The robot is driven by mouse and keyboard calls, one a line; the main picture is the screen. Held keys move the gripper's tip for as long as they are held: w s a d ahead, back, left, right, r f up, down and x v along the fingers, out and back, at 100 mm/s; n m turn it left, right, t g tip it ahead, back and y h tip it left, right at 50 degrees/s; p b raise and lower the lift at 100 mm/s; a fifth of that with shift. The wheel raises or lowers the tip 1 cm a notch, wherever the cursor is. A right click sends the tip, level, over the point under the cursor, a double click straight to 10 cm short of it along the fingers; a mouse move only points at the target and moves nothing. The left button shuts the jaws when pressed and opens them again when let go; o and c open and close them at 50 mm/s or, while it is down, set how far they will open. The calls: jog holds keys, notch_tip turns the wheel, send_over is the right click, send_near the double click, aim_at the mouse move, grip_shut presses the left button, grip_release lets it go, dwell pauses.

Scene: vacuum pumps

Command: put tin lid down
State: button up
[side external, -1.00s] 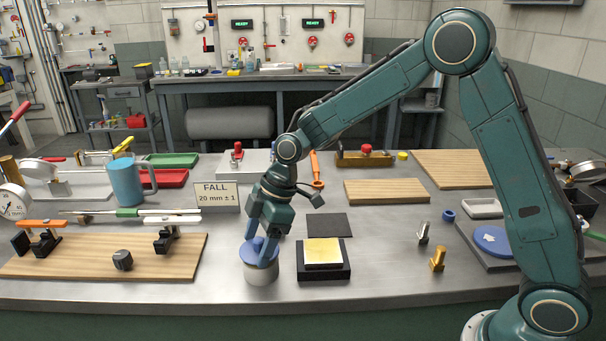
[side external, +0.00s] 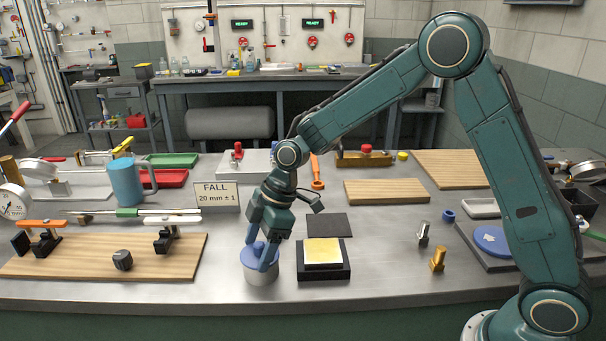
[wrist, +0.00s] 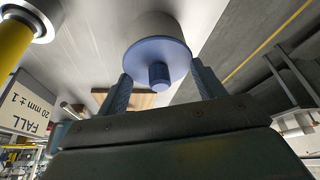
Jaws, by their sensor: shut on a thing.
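The tin lid (side external: 252,257) is a blue disc with a small blue knob. It sits at the top of a light grey tin (side external: 262,276) on the bench, and I see no clear gap between them. In the wrist view the lid (wrist: 150,52) faces me, with the grey tin (wrist: 155,25) directly behind it. My gripper (side external: 257,257) points down at the lid, a finger on either side, and is shut on it. The fingers hide part of the lid's rim in the side view.
A black block with a yellow-topped plate (side external: 323,252) stands close to the tin's right. A wooden board (side external: 180,262) with clamps and a dark knob lies to the left. The FALL sign (side external: 217,196) stands behind. Bare bench lies in front of the tin.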

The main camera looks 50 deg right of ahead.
jog(key=shift+f, duration=0.2)
jog(key=o, duration=1)
jog(key=shift+r, duration=0.1)
jog(key=v, duration=1.3)
jog(key=shift+s+d+r, duration=0.1)
jog(key=shift+d+r, duration=0.15)
grip_shut()
